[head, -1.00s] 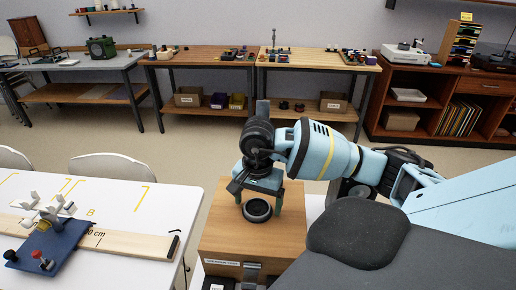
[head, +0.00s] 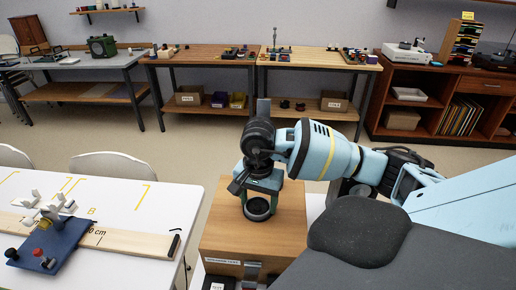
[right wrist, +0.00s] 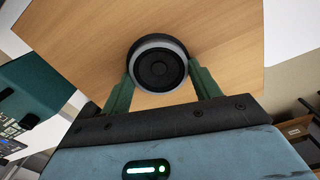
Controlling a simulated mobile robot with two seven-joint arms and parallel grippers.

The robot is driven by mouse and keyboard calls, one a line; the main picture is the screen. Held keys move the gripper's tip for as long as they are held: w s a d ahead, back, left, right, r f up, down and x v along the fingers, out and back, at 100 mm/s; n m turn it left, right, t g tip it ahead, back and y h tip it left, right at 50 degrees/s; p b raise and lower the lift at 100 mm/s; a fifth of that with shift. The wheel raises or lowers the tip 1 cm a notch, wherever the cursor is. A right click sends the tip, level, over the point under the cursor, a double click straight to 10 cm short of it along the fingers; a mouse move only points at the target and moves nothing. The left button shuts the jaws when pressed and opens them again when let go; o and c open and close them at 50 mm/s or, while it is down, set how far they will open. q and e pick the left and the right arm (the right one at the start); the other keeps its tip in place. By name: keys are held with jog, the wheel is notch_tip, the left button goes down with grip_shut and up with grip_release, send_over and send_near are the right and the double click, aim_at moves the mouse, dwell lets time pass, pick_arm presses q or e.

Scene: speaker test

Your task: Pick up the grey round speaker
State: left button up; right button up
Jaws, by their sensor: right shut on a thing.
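The grey round speaker (head: 258,209) is a small dark disc with a lighter grey ring, on the top of a wooden box (head: 223,231). In the right wrist view the speaker (right wrist: 158,65) sits between the two green fingers. My right gripper (head: 260,205) points down over it and is shut on its sides. The right gripper (right wrist: 160,85) also shows in the wrist view. I cannot tell whether the speaker is clear of the wood. My left gripper is not in view.
A white table (head: 130,225) at the left holds a wooden ruler (head: 115,242) and a blue block with small parts (head: 48,245). Two chairs stand behind it. Benches and a brown shelf unit (head: 450,95) line the far wall. A dark green object (right wrist: 35,90) shows in the wrist view.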

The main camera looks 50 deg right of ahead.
aim_at(258, 204)
jog(key=shift+r, duration=0.2)
notch_tip(258, 204, up, 3)
jog(key=shift+r, duration=0.2)
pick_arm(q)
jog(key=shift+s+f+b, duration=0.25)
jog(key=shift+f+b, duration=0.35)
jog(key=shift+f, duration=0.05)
pick_arm(e)
jog(key=s+a+r, duration=0.1)
jog(key=s+a, duration=0.9)
jog(key=s, duration=0.2)
jog(key=shift+s+r, duration=0.15)
jog(key=shift+s, duration=0.1)
